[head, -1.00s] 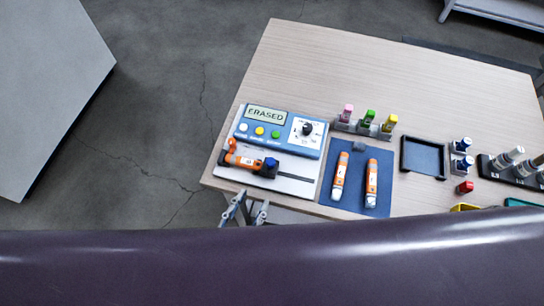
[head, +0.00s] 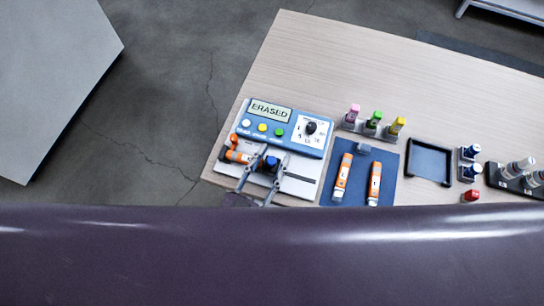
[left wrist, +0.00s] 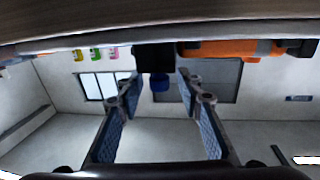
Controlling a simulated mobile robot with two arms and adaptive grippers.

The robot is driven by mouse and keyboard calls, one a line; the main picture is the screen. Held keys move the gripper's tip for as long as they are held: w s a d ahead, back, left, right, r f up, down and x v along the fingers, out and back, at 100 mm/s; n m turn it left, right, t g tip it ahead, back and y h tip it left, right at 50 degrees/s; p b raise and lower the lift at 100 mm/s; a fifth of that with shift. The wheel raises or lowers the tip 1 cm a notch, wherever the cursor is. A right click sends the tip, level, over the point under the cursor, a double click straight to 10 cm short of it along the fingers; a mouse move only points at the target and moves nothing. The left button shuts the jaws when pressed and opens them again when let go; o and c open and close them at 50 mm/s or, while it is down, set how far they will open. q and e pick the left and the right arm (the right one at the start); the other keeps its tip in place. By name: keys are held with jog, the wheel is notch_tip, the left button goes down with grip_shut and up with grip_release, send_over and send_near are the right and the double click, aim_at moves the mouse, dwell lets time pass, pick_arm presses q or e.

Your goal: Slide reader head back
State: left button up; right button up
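The reader head (head: 271,162), a dark block with a blue knob, sits on the white base of the blue reader device (head: 264,116), at the right end of an orange sensor (head: 238,156). The device's display reads ERASED. My left gripper (head: 264,168) is open, with one finger on each side of the reader head. In the left wrist view, the dark reader head (left wrist: 154,58) and its blue knob lie between the open fingertips (left wrist: 158,86). I cannot tell whether either finger touches it. My right gripper is not in view.
A blue mat (head: 357,190) with two orange-and-white sensors lies right of the device. Behind it stands a rack with pink, green and yellow pieces (head: 374,122). A dark tray (head: 429,162) and several bottles are farther right. The table's back is clear.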

aim_at(298, 178)
pick_arm(q)
jog(key=shift+c, duration=0.3)
grip_shut()
jog(key=shift+d, duration=0.2)
jog(key=d, duration=0.2)
jog(key=s+d+p, duration=0.1)
jog(key=d, duration=0.1)
jog(key=s+d, duration=0.1)
jog(key=d, duration=0.1)
jog(key=shift+p, duration=0.3)
jog(key=shift+s, duration=0.1)
